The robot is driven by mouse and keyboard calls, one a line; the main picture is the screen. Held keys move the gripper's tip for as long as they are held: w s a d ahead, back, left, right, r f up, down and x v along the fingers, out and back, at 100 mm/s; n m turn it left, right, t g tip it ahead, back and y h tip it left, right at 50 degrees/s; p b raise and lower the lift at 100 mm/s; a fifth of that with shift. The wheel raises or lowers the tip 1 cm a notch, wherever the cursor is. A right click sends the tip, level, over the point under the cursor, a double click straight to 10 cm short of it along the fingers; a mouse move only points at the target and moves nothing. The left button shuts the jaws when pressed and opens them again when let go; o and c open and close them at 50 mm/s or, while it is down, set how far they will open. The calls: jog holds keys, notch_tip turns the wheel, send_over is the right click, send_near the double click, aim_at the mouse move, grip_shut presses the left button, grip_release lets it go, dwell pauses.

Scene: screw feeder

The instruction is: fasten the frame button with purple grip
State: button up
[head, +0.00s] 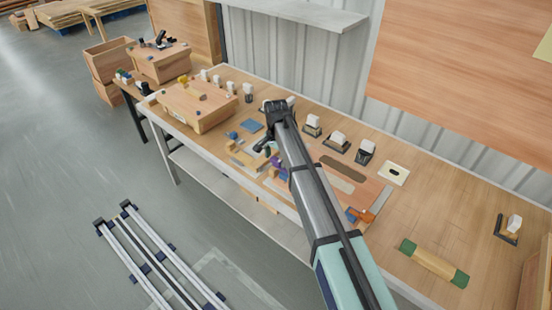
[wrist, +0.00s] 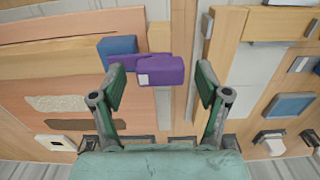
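The purple grip (wrist: 160,70) is a blocky purple piece with a small white label, sitting near the edge of a wooden board in the wrist view. In the head view only a bit of purple (head: 279,172) shows beside my arm. My gripper (wrist: 161,85) is open, with one green-padded finger on each side of the purple grip. The left finger overlaps the grip's left end in the picture; I cannot tell whether it touches. In the head view my gripper (head: 266,147) points down over the bench. The frame button itself cannot be made out.
A blue block (wrist: 117,47) stands right beside the purple grip. On the bench, an orange-handled tool (head: 362,214), a green-ended wooden roller (head: 434,264) and several small holders lie to the right. A wooden box (head: 199,107) stands at the left end.

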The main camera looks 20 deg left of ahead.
aim_at(276, 159)
jog(key=shift+r, duration=0.1)
notch_tip(276, 159, up, 12)
dwell(0.5)
dwell(0.4)
